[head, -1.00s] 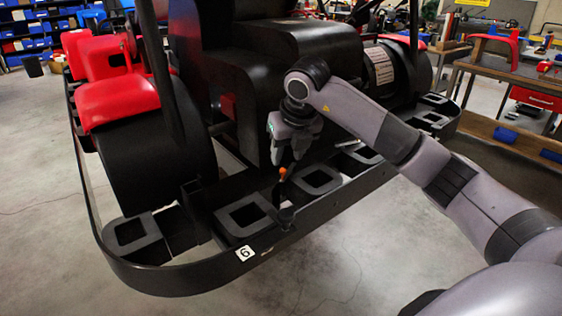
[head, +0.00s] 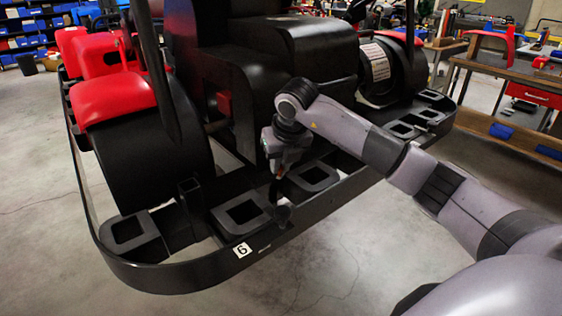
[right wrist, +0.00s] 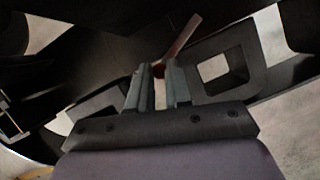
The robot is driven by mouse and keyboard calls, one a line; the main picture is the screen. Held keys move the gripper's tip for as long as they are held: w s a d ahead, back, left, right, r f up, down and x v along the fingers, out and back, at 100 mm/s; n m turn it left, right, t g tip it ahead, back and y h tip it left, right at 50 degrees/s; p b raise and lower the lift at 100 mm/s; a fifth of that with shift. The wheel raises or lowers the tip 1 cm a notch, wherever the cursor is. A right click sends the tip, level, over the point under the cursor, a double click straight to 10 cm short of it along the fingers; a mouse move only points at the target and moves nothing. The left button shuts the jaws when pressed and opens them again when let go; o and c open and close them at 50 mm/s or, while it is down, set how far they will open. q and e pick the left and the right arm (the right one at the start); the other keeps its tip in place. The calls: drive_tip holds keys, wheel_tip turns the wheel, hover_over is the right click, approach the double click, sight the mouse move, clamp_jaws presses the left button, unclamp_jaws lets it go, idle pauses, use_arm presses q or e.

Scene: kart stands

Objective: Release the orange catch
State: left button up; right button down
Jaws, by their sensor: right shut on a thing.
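My right gripper (head: 277,176) points down over the rear frame of the kart, just behind the black bumper rail. It is shut on the orange catch, whose orange tip (right wrist: 159,71) shows dark red between the fingertips in the right wrist view. A thin reddish-brown strip (right wrist: 183,37) runs up and away from the tip there; I cannot tell if it is part of the catch. In the head view the fingers hide most of the catch, above a dark round base (head: 284,213) on the rail. My left gripper is not in view.
The black bumper rail (head: 190,275) with a number label (head: 242,250) curves around the kart's rear. Black square frames (head: 242,213) lie on both sides of the gripper. A black wheel (head: 150,150) stands left. The floor in front is clear.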

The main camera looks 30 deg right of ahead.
drive_tip(key=shift+w+a+r+m, duration=0.1)
drive_tip(key=shift+w+a+m, duration=0.15)
drive_tip(key=shift+m, duration=0.45)
drive_tip(key=shift+w+a+m+h, duration=0.1)
drive_tip(key=shift+w+m+h, duration=0.35)
drive_tip(key=shift+m, duration=0.35)
drive_tip(key=shift+s, duration=0.1)
drive_tip(key=c, duration=1.1)
unclamp_jaws()
drive_tip(key=shift+o, duration=0.2)
drive_tip(key=v, duration=0.7)
